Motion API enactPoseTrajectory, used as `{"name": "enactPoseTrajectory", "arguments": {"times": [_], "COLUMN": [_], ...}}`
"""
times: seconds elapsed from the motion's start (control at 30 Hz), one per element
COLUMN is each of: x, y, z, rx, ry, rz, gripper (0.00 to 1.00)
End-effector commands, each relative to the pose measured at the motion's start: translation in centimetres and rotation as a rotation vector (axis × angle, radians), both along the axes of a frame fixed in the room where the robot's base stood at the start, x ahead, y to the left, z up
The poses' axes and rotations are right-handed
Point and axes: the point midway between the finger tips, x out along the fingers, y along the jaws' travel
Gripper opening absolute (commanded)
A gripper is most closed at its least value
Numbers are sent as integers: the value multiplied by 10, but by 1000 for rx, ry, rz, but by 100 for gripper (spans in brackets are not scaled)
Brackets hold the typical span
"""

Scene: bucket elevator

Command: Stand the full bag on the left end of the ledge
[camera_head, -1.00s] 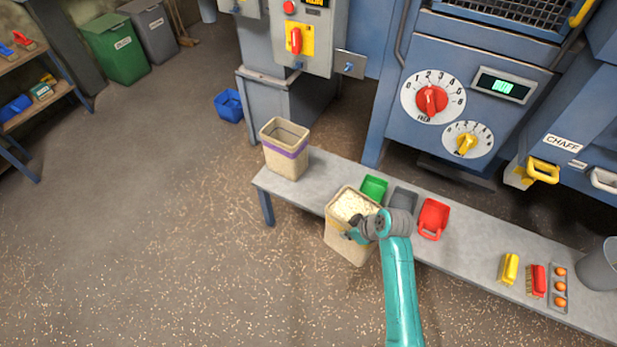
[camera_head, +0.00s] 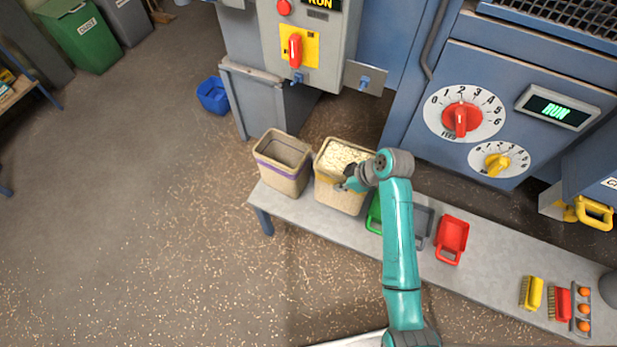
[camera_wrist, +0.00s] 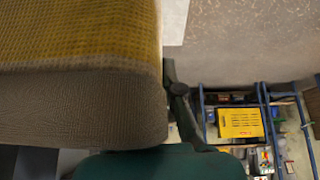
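The full bag (camera_head: 335,196), tan with pale grain heaped to its rim, is upright over the left part of the grey ledge (camera_head: 310,217). I cannot tell whether its base touches the ledge. My gripper (camera_head: 351,183) is shut on its right side. In the wrist view the bag's woven wall (camera_wrist: 75,108) fills the left, beside a dark finger (camera_wrist: 180,100); the other finger is hidden. An open, empty-looking bag with a purple band (camera_head: 281,165) stands at the ledge's left end, just left of the full bag.
A green scoop (camera_head: 374,214), partly hidden by my arm, a grey scoop (camera_head: 422,222) and a red scoop (camera_head: 452,239) lie right of the bag. Brushes (camera_head: 531,292) and a tray of orange balls (camera_head: 583,308) lie further right. A machine with dials (camera_head: 460,120) stands behind.

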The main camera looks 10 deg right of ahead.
Motion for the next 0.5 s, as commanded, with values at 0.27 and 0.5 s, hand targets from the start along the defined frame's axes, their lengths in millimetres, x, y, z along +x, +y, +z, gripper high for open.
{"name": "enactPoseTrajectory", "arguments": {"times": [0.27,0.5], "x": [0,0], "y": [0,0], "z": [-30,-59], "rx": [1,1], "ry": [1,-1], "rz": [0,0], "gripper": [0,0]}}
